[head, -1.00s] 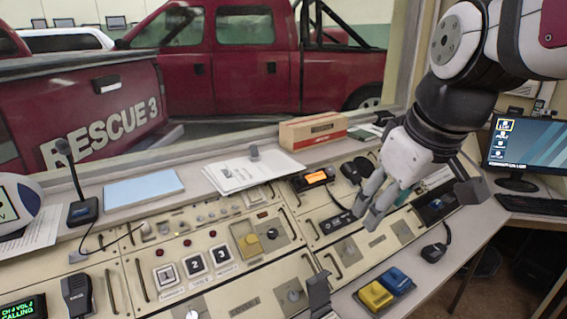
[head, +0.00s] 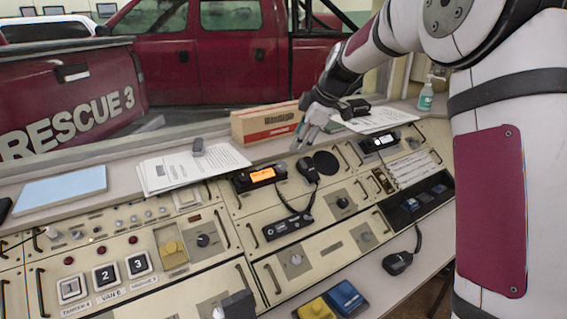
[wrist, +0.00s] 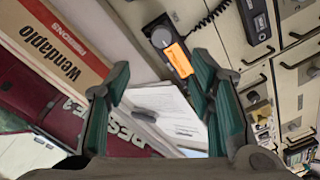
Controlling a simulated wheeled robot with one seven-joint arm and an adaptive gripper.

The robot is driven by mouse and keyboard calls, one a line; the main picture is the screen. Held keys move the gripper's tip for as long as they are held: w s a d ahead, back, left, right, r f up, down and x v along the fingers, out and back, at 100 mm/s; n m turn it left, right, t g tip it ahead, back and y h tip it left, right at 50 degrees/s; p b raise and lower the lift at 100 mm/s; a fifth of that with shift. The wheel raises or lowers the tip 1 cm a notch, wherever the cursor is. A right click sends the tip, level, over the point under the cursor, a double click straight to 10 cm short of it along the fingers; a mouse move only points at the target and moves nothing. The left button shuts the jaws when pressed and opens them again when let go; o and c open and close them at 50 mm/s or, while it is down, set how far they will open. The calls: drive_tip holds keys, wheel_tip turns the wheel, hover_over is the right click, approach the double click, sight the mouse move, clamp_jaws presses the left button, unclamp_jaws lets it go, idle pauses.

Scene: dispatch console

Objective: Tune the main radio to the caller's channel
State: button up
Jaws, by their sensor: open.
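A radio with a lit orange display (head: 262,175) sits on the console's sloped panel; its text is too small to read. In the wrist view the orange display (wrist: 179,60) shows beyond the right finger, with a round dark knob (wrist: 161,37) beside it. A black hand microphone (head: 307,170) stands just right of it. My gripper (head: 304,144) is open and empty, above the panel's back edge, up and right of the orange display and beside the cardboard box. In the wrist view my gripper (wrist: 162,85) shows its two green-lined fingers spread.
The cardboard box (head: 264,124) and papers (head: 190,168) lie on the back ledge. A second radio (head: 379,141) with a pale display is to the right. Numbered buttons (head: 105,273), a yellow switch (head: 173,250) and several handles cover the panel. A sanitizer bottle (head: 427,97) stands far right.

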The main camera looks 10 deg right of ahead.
sight(283, 165)
drive_tip(key=x, duration=1.3)
drive_tip(key=shift+f, duration=0.2)
drive_tip(key=c, duration=1.2)
